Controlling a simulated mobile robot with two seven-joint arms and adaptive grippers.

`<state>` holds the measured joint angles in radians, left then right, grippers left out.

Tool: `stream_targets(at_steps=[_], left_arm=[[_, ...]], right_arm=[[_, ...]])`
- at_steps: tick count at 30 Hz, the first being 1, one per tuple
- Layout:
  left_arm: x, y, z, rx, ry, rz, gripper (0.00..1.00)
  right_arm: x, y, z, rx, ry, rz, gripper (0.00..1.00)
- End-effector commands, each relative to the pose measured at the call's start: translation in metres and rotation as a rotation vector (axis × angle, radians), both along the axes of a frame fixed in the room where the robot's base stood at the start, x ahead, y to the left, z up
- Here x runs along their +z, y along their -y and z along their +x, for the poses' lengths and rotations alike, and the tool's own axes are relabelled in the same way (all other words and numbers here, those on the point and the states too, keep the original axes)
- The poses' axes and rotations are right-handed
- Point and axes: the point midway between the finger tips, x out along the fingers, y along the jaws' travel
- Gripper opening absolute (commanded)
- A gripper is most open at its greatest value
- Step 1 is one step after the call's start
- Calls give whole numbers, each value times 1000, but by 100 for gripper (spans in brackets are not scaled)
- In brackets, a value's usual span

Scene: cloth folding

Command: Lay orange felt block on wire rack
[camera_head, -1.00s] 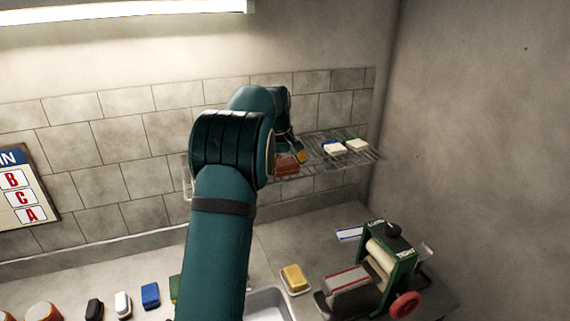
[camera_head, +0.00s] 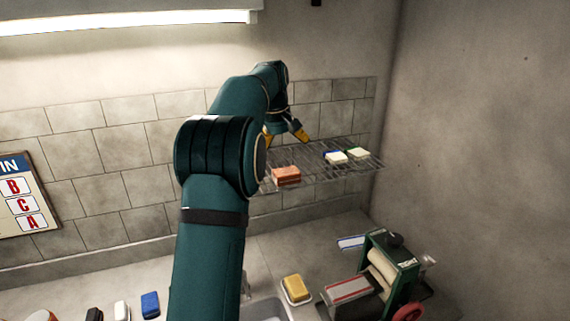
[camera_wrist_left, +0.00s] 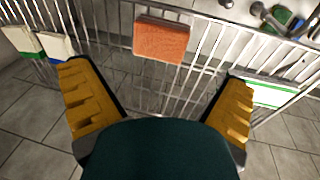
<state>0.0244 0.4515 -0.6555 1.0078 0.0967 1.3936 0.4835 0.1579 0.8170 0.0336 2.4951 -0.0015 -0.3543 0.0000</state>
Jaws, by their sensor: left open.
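The orange felt block (camera_head: 286,174) lies on the wire rack (camera_head: 318,160) mounted along the back wall, near the rack's front edge. In the left wrist view the orange felt block (camera_wrist_left: 161,40) rests on the bars of the wire rack (camera_wrist_left: 208,57), ahead of the fingers. My left gripper (camera_head: 285,136) is above the back of the rack. Its yellow fingers (camera_wrist_left: 158,103) are spread wide with nothing between them, and the block is apart from them. My right gripper is in neither view.
Two pale blocks with blue and green edges (camera_head: 335,157) (camera_head: 358,153) lie on the rack to the right. Below are a counter with a yellow block on a dish (camera_head: 294,287), a green roller machine (camera_head: 390,262) and a sink (camera_head: 266,309).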

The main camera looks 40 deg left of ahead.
Motion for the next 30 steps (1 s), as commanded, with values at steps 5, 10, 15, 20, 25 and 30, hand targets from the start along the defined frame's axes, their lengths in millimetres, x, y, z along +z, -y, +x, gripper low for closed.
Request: stream_targets(at_steps=[5, 10, 15, 20, 25, 30], left_arm=[[25, 0, -5, 0, 0, 1, 100], [34, 0, -7, 1, -1, -1, 100], [35, 0, -8, 1, -1, -1, 100], [35, 0, -8, 0, -1, 0, 100], [35, 0, -8, 0, -1, 0, 100], [35, 0, -8, 1, -1, -1, 100]], right_arm=[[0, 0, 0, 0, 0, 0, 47], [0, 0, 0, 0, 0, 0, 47], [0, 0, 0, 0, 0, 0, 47], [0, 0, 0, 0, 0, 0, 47], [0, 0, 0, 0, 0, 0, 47], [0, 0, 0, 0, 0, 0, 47]])
